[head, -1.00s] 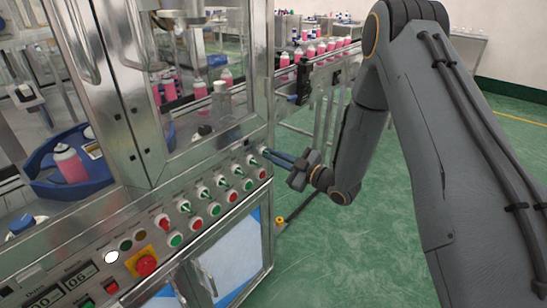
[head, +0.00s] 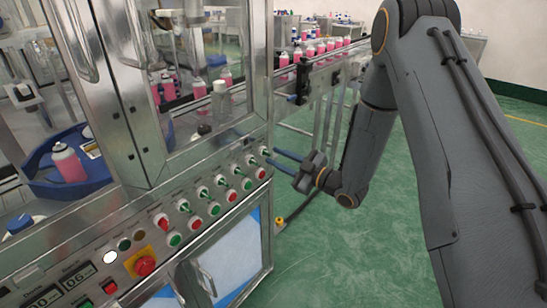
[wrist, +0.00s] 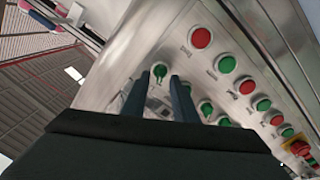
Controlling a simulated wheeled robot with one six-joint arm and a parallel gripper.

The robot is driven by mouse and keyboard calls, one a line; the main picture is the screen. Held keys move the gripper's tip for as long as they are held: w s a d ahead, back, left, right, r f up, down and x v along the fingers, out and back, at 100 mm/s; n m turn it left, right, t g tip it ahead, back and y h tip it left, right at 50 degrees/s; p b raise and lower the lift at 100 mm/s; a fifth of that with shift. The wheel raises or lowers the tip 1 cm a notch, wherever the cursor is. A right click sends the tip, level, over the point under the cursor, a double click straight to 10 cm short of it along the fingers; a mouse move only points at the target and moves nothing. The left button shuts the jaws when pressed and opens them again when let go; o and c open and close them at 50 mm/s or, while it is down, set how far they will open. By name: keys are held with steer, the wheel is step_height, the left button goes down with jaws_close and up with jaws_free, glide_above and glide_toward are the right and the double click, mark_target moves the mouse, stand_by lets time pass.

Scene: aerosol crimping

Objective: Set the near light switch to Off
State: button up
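The control panel carries a diagonal row of green rotary switches with small handles. Their labels are too small to read, so I cannot tell which is the near light switch. The switch at the far right end of the row (head: 264,151) is closest to my gripper (head: 271,156); a green switch with a slanted handle (wrist: 159,72) also shows just beyond the fingertips in the wrist view. My gripper (wrist: 158,82) is open, its two dark blue fingers apart with nothing held between them. They look clear of the switch. The fingers partly hide neighbouring switches in the wrist view.
Red and green push buttons (head: 231,196) run below the switches. A red emergency stop on a yellow plate (head: 145,265) sits nearer. A conveyor with pink bottles (head: 310,52) stands behind. Green floor (head: 330,250) to the right of the machine is free.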

steer(key=b+v, duration=0.1)
steer(key=v, duration=0.4)
steer(key=shift+s+d, duration=0.25)
steer(key=s+d+m+g+h, duration=0.2)
steer(key=d+m+h, duration=0.7)
steer(key=d+h, duration=0.3)
steer(key=s+d+r+m+g+h, duration=0.1)
steer(key=s+m+g, duration=0.2)
steer(key=s, duration=0.9)
steer(key=s+r+m+g+h, duration=0.1)
steer(key=s+m+g, duration=0.3)
steer(key=s, duration=0.9)
steer(key=shift+s+d+r+m+g, duration=0.15)
steer(key=shift+d+r+m+g, duration=0.2)
steer(key=shift+r+g, duration=0.4)
